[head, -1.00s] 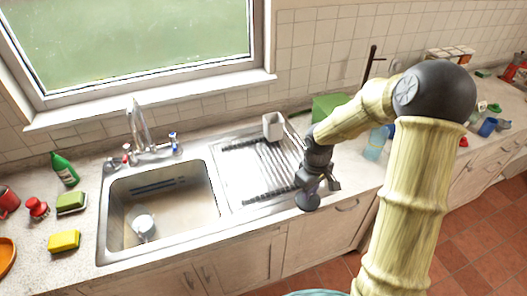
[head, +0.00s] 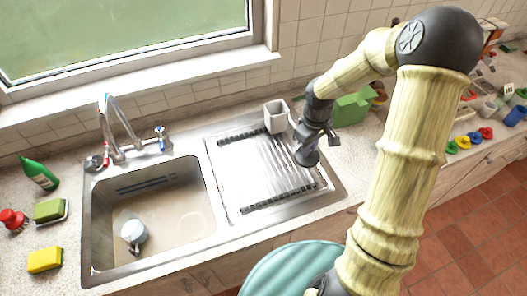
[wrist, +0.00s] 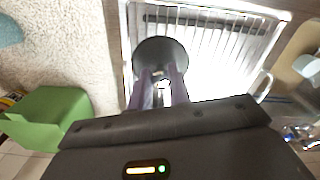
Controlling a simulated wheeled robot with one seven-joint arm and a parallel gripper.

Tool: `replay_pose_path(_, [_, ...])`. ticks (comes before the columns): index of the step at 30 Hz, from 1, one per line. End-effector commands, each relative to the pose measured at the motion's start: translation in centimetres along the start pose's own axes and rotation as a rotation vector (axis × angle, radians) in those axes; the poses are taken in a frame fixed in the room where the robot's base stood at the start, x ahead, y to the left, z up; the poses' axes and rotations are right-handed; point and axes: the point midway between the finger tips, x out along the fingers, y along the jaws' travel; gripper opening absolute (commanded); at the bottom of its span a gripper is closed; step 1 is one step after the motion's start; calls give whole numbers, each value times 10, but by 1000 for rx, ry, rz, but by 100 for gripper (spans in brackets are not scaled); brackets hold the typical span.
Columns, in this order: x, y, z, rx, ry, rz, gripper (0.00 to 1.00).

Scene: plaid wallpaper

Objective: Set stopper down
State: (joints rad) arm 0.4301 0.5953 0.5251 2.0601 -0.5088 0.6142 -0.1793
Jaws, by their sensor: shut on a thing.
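The stopper (head: 307,158) is a dark grey round disc. My gripper (head: 309,146) is shut on it and holds it from above. In the head view it is at the right part of the ribbed metal drainboard (head: 232,172), right of the sink. In the wrist view the stopper (wrist: 158,52) shows between and beyond the purple fingers of my gripper (wrist: 161,85), over the corner edge of the drainboard (wrist: 205,93). I cannot tell whether it touches the surface.
A light square holder (head: 276,118) stands at the drainboard's back. A green box (head: 352,107) is behind my gripper to the right. A cup (head: 133,231) lies in the sink (head: 180,215). Several coloured items (head: 463,142) sit on the right counter. The drainboard's middle is clear.

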Motion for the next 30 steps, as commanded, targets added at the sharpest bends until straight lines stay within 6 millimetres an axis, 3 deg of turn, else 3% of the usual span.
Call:
replay_pose_path(11, [1,-3,-2,-9,0,0,0])
replay_pose_path(14, [9,-4,-2,-10,-2,-1,0])
replay_pose_path(23, [58,-2,-1,-6,-3,-2,0])
replay_pose_path(30, [63,-1,-2,-4,1,1,0])
